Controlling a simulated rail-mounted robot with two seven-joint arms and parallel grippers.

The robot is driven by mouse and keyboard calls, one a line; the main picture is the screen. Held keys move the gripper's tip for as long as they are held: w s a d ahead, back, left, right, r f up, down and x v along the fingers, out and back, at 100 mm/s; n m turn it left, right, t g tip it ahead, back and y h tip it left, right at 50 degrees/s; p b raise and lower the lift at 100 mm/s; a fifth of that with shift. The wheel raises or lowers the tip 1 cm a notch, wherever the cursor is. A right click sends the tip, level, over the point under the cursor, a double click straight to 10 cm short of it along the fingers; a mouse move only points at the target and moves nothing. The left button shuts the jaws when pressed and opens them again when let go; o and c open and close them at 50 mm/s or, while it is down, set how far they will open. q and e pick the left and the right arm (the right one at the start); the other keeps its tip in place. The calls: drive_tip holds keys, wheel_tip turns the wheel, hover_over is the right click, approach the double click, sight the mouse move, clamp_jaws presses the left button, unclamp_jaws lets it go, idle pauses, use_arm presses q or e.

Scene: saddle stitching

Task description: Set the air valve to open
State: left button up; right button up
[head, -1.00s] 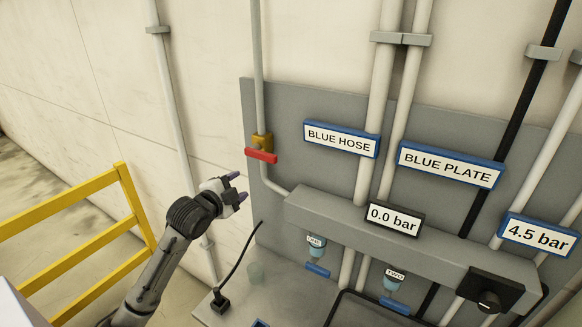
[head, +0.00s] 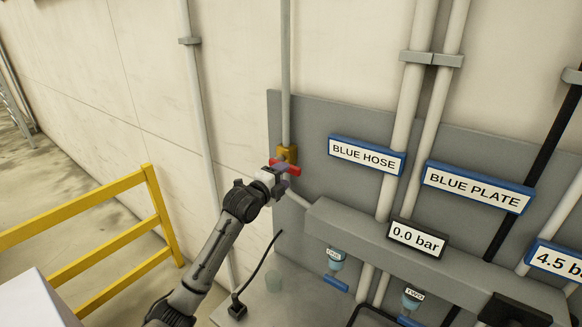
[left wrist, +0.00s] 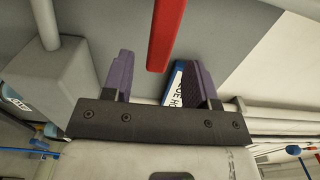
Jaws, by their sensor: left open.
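The air valve has a yellow body (head: 288,152) on a thin vertical pipe at the left edge of the grey wall panel. Its red lever (head: 293,170) lies crosswise to the pipe, partly hidden behind my left gripper (head: 281,178). In the left wrist view the red lever (left wrist: 165,35) reaches down from the top, its end between the two purple fingers of my left gripper (left wrist: 162,80). The fingers are open, with a gap on either side of the lever. My right gripper is not in view.
A gauge box (head: 415,238) reads 0.0 bar. Signs reading BLUE HOSE (head: 366,156) and BLUE PLATE (head: 478,187) are on the panel to the right. A yellow railing (head: 100,240) stands at the left.

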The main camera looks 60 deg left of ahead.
sight(290, 171)
use_arm(q)
drive_tip(key=shift+p+x, duration=0.45)
drive_tip(key=shift+x, duration=1.85)
drive_tip(key=shift+c, duration=0.3)
clamp_jaws()
